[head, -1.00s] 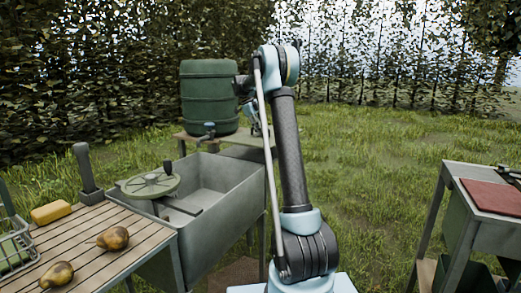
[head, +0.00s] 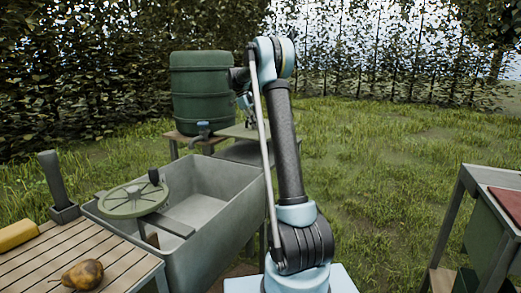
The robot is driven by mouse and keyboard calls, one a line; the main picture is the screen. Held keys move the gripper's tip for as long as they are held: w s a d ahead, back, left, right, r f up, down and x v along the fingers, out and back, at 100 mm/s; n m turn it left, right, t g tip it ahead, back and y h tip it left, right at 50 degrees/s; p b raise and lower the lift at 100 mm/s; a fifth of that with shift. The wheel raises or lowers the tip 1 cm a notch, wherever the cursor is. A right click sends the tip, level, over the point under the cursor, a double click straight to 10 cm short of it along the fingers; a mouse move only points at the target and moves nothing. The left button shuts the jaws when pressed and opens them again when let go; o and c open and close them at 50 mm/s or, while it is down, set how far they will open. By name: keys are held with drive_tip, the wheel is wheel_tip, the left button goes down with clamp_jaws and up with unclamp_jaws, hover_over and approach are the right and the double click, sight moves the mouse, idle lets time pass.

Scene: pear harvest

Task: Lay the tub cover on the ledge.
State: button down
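A grey tub (head: 222,215) stands left of my arm, with its inside partly visible. A round green spoked disc (head: 122,203) with a dark knob sits over the tub's near left end; I cannot tell for sure whether it is the tub cover.
A green barrel (head: 207,92) with a tap stands behind the tub. A slatted table (head: 45,262) at the left holds a pear (head: 83,274), a yellow block (head: 17,234) and a dark upright handle (head: 54,181). A metal-framed stand (head: 484,172) is at the right. Open grass lies between.

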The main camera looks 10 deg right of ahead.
drive_tip(key=shift+w+d, duration=0.1)
drive_tip(key=shift+d, duration=0.05)
drive_tip(key=shift+f, duration=0.35)
wheel_tip(320, 180, down, 9)
drive_tip(key=shift+f, duration=0.2)
drive_tip(key=c, duration=1.6)
unclamp_jaws()
drive_tip(key=shift+c, duration=0.2)
drive_tip(key=shift+r, duration=0.15)
drive_tip(key=v, duration=1.1)
drive_tip(key=shift+a+r, duration=0.2)
drive_tip(key=shift+r, duration=0.15)
